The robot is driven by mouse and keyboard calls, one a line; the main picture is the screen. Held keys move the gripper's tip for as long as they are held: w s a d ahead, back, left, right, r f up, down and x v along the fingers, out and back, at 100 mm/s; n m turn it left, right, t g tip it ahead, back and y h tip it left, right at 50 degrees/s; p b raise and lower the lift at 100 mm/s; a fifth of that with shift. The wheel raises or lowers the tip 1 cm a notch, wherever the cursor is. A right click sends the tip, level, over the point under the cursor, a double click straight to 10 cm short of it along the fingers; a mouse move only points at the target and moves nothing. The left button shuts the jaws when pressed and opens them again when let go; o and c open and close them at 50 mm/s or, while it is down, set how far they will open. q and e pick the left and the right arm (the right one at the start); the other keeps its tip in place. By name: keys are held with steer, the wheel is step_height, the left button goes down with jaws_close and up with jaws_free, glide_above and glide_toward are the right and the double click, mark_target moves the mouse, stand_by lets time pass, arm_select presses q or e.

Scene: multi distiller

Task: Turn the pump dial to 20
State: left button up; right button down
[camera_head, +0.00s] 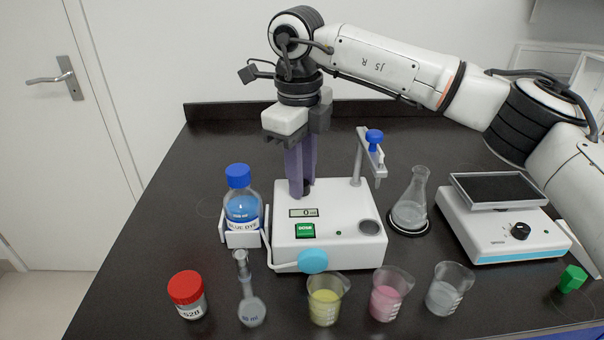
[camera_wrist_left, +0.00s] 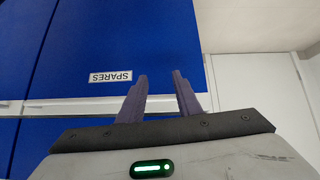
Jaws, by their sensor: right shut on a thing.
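The white dosing pump (camera_head: 330,245) stands in the middle of the bench. Its small display (camera_head: 303,213) reads 0, and a green button (camera_head: 305,230) sits below it. My right gripper (camera_head: 304,190) points straight down at the back left of the pump's top. Its purple fingers are shut on the black pump dial (camera_head: 307,186), which is mostly hidden between them. The dial's markings cannot be seen. My left gripper (camera_wrist_left: 160,76) is only in the left wrist view, with its fingers apart and nothing between them.
A blue dye bottle (camera_head: 240,205) stands left of the pump. Several vessels, including the yellow beaker (camera_head: 325,300), line the front. A SPARES cabinet (camera_wrist_left: 80,50) is near my left gripper.

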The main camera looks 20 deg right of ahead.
arm_select(q)
steer(key=shift+s, duration=0.1)
arm_select(e)
steer(key=m+p, duration=0.1)
steer(key=m, duration=0.7)
steer(key=shift+m+p, duration=0.3)
steer(key=m, duration=0.4)
steer(key=shift+w+r+m+g+p, duration=0.1)
steer(key=shift+m+g+p, duration=0.2)
arm_select(q)
steer(key=shift+s+a+r, duration=0.1)
steer(key=shift+a+r, duration=0.25)
steer(key=shift+r, duration=0.4)
arm_select(e)
steer(key=shift+m, duration=2.2)
arm_select(q)
steer(key=shift+r, duration=0.15)
arm_select(e)
steer(key=c, duration=1.5)
jaws_free()
